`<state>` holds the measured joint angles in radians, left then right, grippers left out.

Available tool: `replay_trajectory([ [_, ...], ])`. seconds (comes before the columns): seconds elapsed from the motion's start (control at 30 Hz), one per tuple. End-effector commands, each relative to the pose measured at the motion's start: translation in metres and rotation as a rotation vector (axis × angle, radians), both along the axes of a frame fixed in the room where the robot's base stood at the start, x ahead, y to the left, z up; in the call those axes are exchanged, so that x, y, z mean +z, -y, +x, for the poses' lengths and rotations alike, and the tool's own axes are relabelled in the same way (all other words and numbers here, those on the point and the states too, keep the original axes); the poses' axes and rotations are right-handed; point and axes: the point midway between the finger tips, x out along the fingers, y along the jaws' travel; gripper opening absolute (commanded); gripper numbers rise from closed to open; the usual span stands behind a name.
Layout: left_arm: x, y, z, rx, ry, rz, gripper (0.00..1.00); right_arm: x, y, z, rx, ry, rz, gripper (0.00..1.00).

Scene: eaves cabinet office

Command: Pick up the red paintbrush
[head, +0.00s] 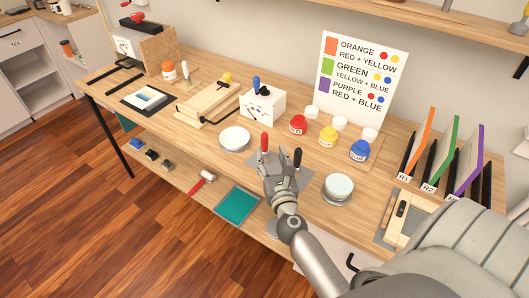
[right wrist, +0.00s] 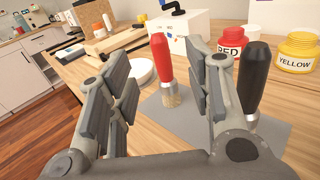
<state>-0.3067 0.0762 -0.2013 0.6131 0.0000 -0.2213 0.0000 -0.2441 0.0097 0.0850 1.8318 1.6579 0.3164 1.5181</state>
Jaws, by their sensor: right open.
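The red paintbrush (head: 264,143) stands upright, bristles down, on a grey mat (head: 301,177) on the wooden desk. In the right wrist view the red paintbrush (right wrist: 161,67) shows its red handle, metal collar and pale bristles between and beyond my fingers. My right gripper (head: 279,157) is open and empty over the mat, just in front of the red brush and apart from it. It also fills the sides of the right wrist view (right wrist: 165,95). A black-handled tool (right wrist: 253,78) stands on the mat right of the right finger. My left gripper is not in view.
Red (head: 298,125), yellow (head: 328,137) and blue (head: 360,151) paint jars stand behind the mat. A white dish (head: 234,139) lies left, a round container (head: 338,187) right. A white box (head: 262,105) stands behind. Coloured panels fill the desk's right end.

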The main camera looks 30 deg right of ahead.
Motion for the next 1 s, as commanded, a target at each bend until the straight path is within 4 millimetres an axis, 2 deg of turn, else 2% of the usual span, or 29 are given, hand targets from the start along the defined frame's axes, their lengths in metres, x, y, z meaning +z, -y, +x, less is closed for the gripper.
replay_trajectory([
  [0.1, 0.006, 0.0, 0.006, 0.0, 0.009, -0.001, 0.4, 0.003, 0.008, 0.018, 0.0, 0.0, -0.004, 0.47],
  [0.3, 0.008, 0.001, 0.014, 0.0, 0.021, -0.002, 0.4, 0.001, 0.016, 0.039, 0.002, -0.001, -0.005, 0.47],
  [0.47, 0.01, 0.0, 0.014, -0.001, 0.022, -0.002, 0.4, 0.002, 0.019, 0.046, 0.002, -0.001, -0.006, 0.47],
  [0.8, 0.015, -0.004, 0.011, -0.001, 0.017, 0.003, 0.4, 0.004, 0.034, 0.085, 0.002, -0.003, -0.009, 0.47],
  [1.0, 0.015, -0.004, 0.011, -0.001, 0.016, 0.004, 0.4, 0.004, 0.036, 0.091, 0.002, -0.003, -0.006, 0.47],
])
